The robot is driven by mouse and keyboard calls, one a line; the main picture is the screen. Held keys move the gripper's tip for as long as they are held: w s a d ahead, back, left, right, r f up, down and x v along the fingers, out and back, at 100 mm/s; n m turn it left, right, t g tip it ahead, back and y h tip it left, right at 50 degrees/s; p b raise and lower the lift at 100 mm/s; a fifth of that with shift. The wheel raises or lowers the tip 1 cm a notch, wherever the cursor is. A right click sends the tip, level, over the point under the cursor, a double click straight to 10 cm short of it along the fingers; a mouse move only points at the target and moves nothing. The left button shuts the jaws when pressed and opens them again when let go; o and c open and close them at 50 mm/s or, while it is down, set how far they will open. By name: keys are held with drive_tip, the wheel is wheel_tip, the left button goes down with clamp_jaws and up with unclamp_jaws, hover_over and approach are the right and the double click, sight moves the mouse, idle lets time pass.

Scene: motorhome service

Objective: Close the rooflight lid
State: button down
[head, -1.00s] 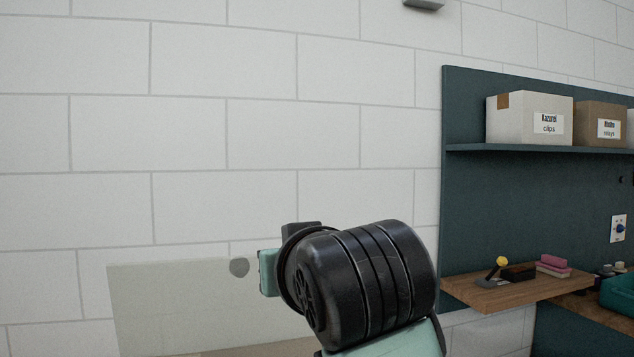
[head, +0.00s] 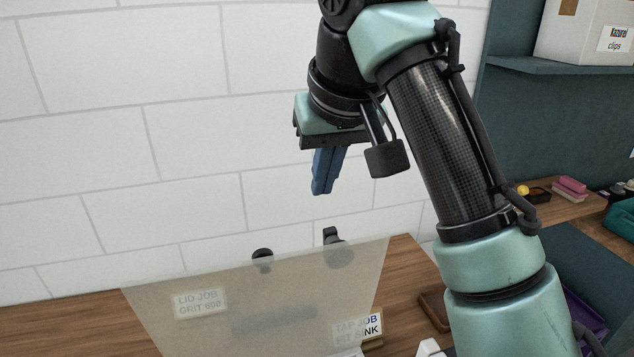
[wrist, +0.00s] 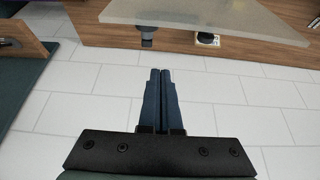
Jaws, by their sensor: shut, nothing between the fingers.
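The rooflight lid (head: 265,290) is a translucent, frosted panel that stands up, tilted, over the wooden counter in the head view. Its pale edge also crosses the top of the wrist view (wrist: 210,17). My gripper (head: 321,190) is shut and empty, its blue fingers pointing down. In the head view it appears above the lid's top edge, in front of the white wall. In the wrist view the closed fingers (wrist: 160,72) appear apart from the lid. The lid's lower edge and hinge are not clearly seen.
Dark fittings (head: 333,238) stand by the lid's top edge. A shelf with a box (head: 585,30) is at the right. The white wall (head: 120,130) is bare.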

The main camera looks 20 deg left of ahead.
drive_tip(key=shift+a+f+p, duration=0.1)
drive_tip(key=shift+f+p, duration=1.15)
drive_tip(key=shift+f, duration=3.05)
drive_tip(key=shift+f, duration=0.1)
